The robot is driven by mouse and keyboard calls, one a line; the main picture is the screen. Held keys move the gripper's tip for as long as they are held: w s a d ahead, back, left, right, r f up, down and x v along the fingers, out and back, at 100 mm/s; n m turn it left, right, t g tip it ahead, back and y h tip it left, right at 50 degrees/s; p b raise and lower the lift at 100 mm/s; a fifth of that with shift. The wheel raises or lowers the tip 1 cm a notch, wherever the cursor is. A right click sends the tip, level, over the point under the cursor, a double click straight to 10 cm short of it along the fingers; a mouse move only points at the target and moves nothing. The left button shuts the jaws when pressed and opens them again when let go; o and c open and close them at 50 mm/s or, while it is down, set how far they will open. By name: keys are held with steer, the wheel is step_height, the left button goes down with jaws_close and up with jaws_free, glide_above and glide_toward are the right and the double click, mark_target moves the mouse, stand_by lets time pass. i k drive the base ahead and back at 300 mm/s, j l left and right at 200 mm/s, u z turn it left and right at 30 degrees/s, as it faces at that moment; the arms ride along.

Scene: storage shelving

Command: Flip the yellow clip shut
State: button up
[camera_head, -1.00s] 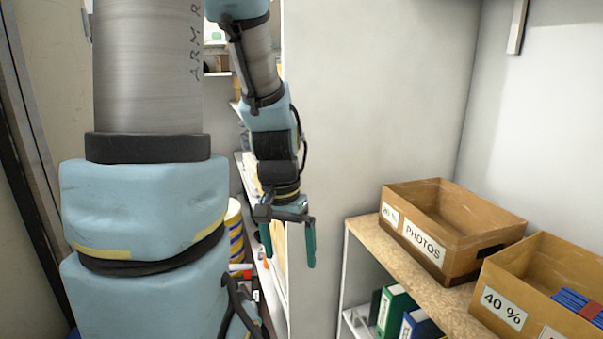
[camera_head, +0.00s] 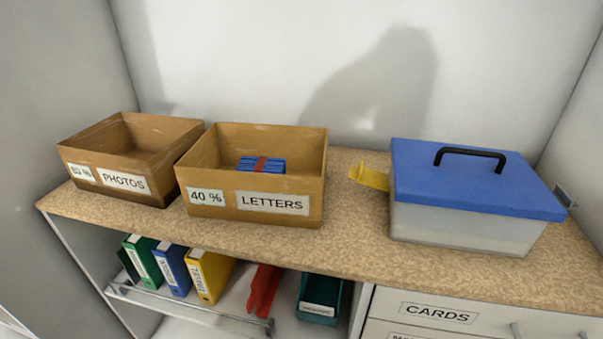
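The yellow clip (camera_head: 369,176) sticks out to the left from the upper left side of a clear box (camera_head: 465,228) with a blue lid (camera_head: 471,180). The clip is swung outward and tilted, not lying against the box wall. The lid lies on the box and has a black handle (camera_head: 470,152). A grey clip (camera_head: 565,196) shows at the lid's right side; whether it is latched is hard to tell. My gripper is not in view now.
Left of the clear box on the speckled shelf top (camera_head: 350,228) stand an open LETTERS box (camera_head: 225,158) with a blue bundle (camera_head: 262,164) and an open PHOTOS box (camera_head: 88,143). Binders (camera_head: 208,275) and a CARDS drawer (camera_head: 432,314) are below. A wall stands behind.

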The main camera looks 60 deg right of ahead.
mark_target(371, 178)
steer(key=k+l, duration=0.15)
steer(key=k, duration=0.7)
steer(key=k+l+u, duration=0.1)
steer(key=k, duration=0.75)
